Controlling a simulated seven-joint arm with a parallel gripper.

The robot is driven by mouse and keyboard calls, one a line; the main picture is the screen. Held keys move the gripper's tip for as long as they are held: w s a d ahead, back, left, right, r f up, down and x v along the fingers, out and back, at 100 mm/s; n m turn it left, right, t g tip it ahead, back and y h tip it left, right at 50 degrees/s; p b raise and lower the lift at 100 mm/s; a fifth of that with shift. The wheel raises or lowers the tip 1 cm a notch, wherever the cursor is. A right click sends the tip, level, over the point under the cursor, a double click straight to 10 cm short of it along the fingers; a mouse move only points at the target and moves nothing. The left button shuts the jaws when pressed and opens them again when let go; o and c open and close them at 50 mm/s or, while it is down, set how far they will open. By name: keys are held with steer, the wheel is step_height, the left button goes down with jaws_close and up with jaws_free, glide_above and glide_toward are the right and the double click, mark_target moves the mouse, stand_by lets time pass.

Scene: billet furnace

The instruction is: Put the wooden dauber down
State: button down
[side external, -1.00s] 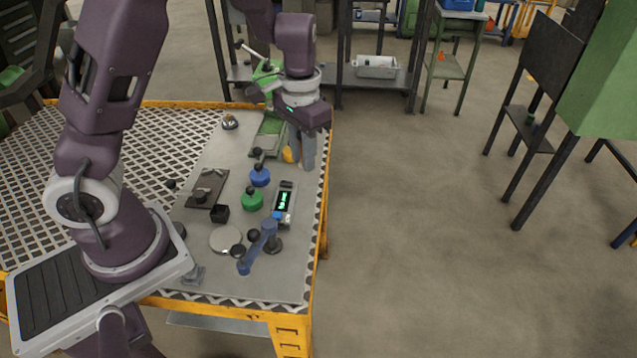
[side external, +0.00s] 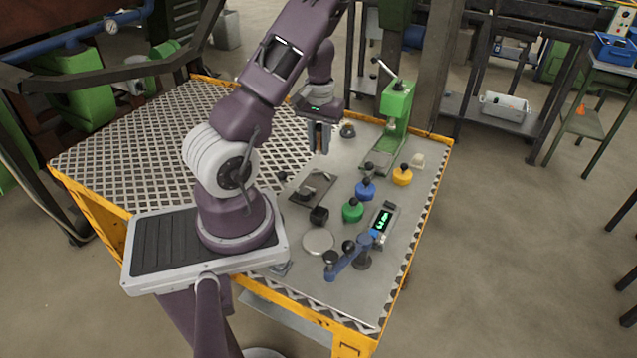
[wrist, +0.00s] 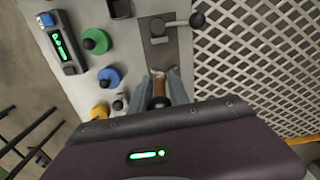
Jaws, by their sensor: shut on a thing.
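My gripper (side external: 320,138) hangs over the left back part of the grey metal sheet, near the mesh tabletop. In the wrist view the gripper (wrist: 164,86) is shut on the wooden dauber (wrist: 159,93), a brown handle with a pale end between the fingers. The dauber cannot be made out clearly in the side view, where the fingers cover it. I cannot tell whether its lower end touches anything.
A dark plate with a lever (side external: 312,188) lies in front of my gripper. Blue (side external: 365,190), green (side external: 352,211) and yellow (side external: 402,176) knobbed pots stand to the right. A green press (side external: 394,115) stands behind. The mesh (side external: 150,135) at left is clear.

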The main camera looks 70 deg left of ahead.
mark_target(318, 183)
steer(key=shift+s+a, duration=0.15)
step_height(318, 183, down, 10)
steer(key=shift+r, duration=0.15)
stand_by(0.3)
steer(key=c, duration=1.2)
jaws_free()
steer(key=shift+f, duration=0.2)
steer(key=shift+c, duration=0.2)
